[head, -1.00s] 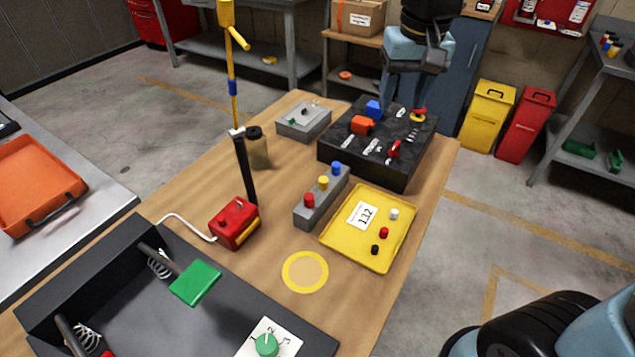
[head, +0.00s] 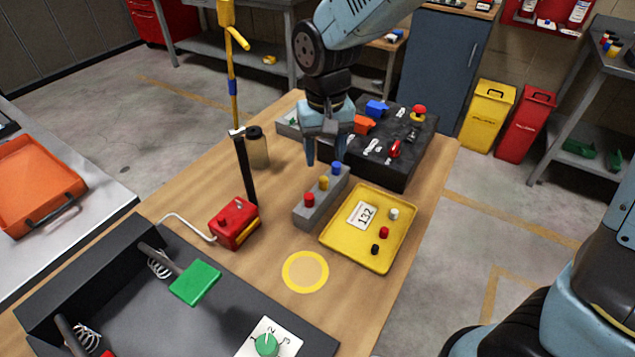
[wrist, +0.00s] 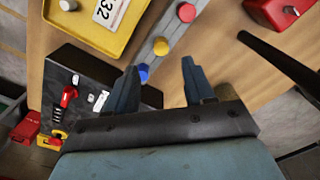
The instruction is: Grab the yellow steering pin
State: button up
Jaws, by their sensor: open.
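The yellow steering pin (head: 324,183) stands in the middle of a grey block (head: 318,203), between a red pin (head: 309,200) and a blue pin (head: 336,168). In the wrist view the yellow pin (wrist: 161,46) lies ahead of the fingertips, with the blue pin (wrist: 143,73) closer, near the left finger. My gripper (head: 325,162) is open and empty, pointing down above the far end of the block. Its two fingers (wrist: 159,75) are spread apart in the wrist view. The pins' lower ends are hidden in the block.
A yellow tray (head: 345,247) with a 132 card and small pegs lies right of the block. A red box (head: 234,223) with a black upright post (head: 245,170) stands to the left. A black panel (head: 400,172) with switches stands behind. A yellow ring (head: 305,272) marks clear wood in front.

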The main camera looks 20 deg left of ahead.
aim_at(324, 178)
jog(key=shift+f, duration=3.2)
grip_shut()
